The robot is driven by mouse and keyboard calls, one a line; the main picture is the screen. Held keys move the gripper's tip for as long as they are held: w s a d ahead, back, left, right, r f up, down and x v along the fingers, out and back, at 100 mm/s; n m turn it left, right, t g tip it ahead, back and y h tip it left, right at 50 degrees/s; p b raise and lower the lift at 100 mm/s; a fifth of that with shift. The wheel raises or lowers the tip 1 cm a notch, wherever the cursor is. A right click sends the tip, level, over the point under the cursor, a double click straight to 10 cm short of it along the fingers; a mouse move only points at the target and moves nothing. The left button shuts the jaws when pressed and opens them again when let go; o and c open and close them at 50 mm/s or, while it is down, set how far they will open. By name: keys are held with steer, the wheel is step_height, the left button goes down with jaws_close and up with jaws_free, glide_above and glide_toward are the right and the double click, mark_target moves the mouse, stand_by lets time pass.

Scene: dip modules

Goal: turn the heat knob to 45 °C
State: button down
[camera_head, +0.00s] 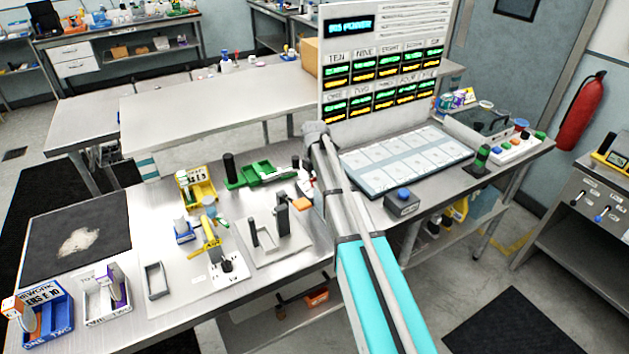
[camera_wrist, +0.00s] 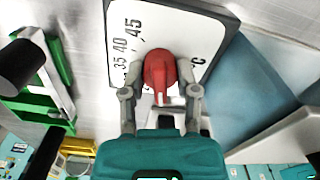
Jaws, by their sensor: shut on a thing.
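The heat knob (camera_wrist: 159,72) is red and round, with a ridge at its lower side in the wrist view. It sits on a white dial plate (camera_wrist: 120,20) printed with 35, 40, 45 and °C. The numbers are left and above the knob. My gripper (camera_wrist: 161,84) has one finger on each side of the knob and is shut on it. Which mark the knob points at cannot be told. In the head view my arm reaches over the table, and the knob cannot be made out clearly.
A green tray (camera_wrist: 64,101) and a black cylinder (camera_wrist: 20,62) stand left of the dial in the wrist view. In the head view, a yellow holder (camera_head: 203,190) stands left, a grey box with a blue button (camera_head: 402,204) right, and a tall display panel (camera_head: 350,129) behind.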

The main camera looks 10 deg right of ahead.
steer(key=shift+m, duration=0.4)
steer(key=m, duration=0.3)
steer(key=shift+a, duration=0.1)
steer(key=m, duration=0.3)
steer(key=shift+m, duration=0.4)
steer(key=m, duration=0.3)
steer(key=shift+m, duration=0.3)
steer(key=m, duration=0.3)
steer(key=shift+m, duration=0.3)
steer(key=m, duration=0.4)
steer(key=shift+m, duration=0.3)
steer(key=m, duration=0.3)
steer(key=shift+m, duration=0.3)
steer(key=m, duration=0.7)
